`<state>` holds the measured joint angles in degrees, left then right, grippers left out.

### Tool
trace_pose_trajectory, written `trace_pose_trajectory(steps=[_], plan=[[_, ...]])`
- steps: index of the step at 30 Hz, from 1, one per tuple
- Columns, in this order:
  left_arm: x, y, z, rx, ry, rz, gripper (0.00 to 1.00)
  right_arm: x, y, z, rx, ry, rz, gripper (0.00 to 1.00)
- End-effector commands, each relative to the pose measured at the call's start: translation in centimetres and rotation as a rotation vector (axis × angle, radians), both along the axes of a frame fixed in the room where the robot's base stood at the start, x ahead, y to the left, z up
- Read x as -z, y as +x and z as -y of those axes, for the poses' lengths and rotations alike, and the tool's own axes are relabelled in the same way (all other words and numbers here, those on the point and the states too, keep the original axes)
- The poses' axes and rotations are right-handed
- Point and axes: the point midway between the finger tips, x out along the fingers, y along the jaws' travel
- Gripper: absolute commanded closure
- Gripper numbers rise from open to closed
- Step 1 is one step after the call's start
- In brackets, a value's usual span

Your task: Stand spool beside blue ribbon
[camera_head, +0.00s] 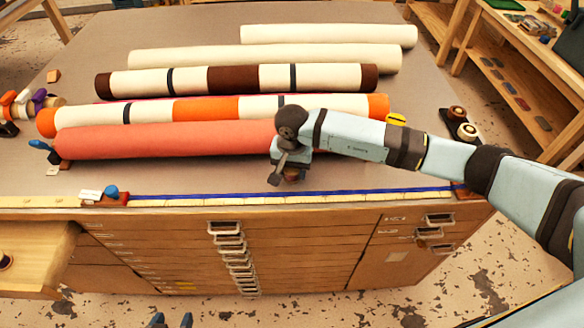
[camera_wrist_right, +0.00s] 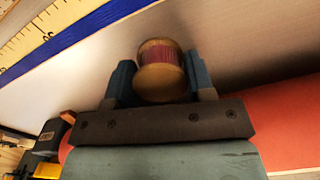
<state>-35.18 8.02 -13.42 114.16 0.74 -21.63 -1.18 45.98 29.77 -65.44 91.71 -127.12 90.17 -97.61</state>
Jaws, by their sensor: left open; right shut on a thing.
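The spool (camera_wrist_right: 161,68), with wooden ends and dark red thread, is between the two fingers of my right gripper (camera_wrist_right: 160,82). In the head view my right gripper (camera_head: 289,176) is low over the table's front strip, just in front of the coral roll; the spool is mostly hidden there. The blue ribbon (camera_head: 230,196) runs along the table's front edge and also shows in the right wrist view (camera_wrist_right: 85,36), apart from the spool. Whether the spool touches the table I cannot tell. My left gripper (camera_head: 171,321) shows only its open tips at the bottom edge.
The coral roll (camera_head: 170,139) lies right behind my right gripper, with several striped and cream rolls behind it. A yellow ruler (camera_head: 340,196) lies along the front edge. A blue-knobbed piece (camera_head: 111,192) sits at the ribbon's left end. An open drawer (camera_head: 35,250) juts out at left.

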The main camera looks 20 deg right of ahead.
Motion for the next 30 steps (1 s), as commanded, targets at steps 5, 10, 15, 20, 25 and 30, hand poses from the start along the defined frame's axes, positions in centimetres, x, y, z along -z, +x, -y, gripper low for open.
trace_pose_trajectory(steps=[5,10,15,20,25,30], plan=[[0.4,0.0,0.0,0.000,0.000,0.000,0.40,0.3,0.0,0.0,0.000,0.000,0.000,0.42],[0.3,0.0,0.0,0.000,0.000,0.000,0.40,0.2,0.0,0.0,0.000,0.000,0.000,0.25],[0.2,0.0,0.0,0.001,-0.001,0.001,0.40,0.2,0.0,0.0,0.000,0.000,0.000,0.25],[0.1,0.0,0.1,0.000,-0.002,0.003,0.40,-0.8,0.1,0.0,0.000,-0.001,0.003,0.25],[0.8,0.1,0.1,0.000,-0.003,0.004,0.40,-4.1,0.2,0.0,-0.001,0.000,0.006,0.25],[1.8,0.0,0.1,0.000,-0.002,0.002,0.40,-7.8,0.1,0.0,0.000,0.000,0.004,0.25]])
